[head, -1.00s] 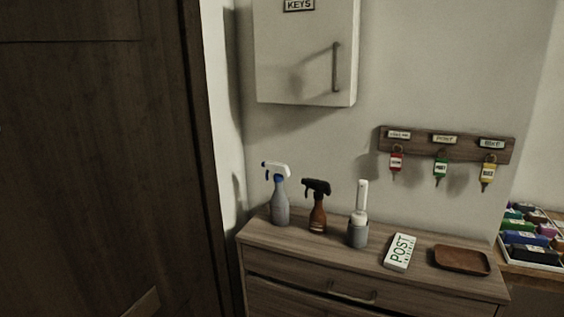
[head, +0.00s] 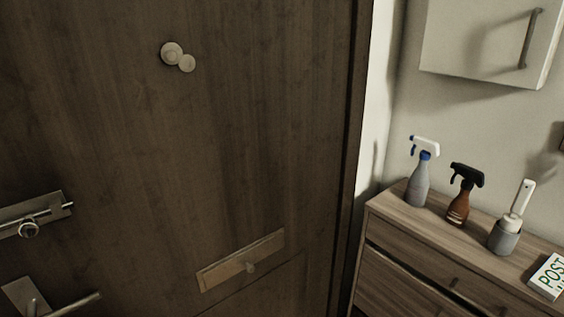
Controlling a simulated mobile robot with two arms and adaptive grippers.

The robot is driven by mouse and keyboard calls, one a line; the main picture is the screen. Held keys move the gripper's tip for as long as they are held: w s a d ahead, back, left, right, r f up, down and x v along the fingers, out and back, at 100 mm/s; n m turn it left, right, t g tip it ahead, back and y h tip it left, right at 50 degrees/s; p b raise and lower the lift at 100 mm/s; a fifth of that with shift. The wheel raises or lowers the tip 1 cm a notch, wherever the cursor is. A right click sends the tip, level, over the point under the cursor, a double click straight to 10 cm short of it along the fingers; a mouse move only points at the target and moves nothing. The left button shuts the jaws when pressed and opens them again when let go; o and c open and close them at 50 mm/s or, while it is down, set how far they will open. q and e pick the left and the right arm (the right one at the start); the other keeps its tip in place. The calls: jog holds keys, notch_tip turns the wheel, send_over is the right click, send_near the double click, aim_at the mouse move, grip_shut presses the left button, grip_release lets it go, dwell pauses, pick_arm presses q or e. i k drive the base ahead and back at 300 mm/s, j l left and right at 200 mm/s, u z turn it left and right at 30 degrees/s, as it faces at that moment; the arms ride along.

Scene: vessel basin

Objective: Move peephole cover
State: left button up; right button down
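The peephole on the dark wooden door (head: 270,130) shows as a round pale metal disc (head: 171,52) high on the door, left of the picture's middle. A smaller round peephole cover (head: 187,63) sits at its lower right and touches or slightly overlaps it. Whether the lens itself is uncovered is too small to tell. Neither of my grippers is in view.
A letter plate with a small knob (head: 242,262), a bolt (head: 32,214) and a lever handle (head: 55,303) stick out from the door. Right of the door, a wooden cabinet (head: 388,205) carries spray bottles (head: 418,184), a brush in a holder (head: 505,236) and a POST box (head: 548,277). A wall cabinet (head: 480,45) hangs above.

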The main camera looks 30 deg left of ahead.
aim_at(172, 53)
jog(key=u, duration=1.5)
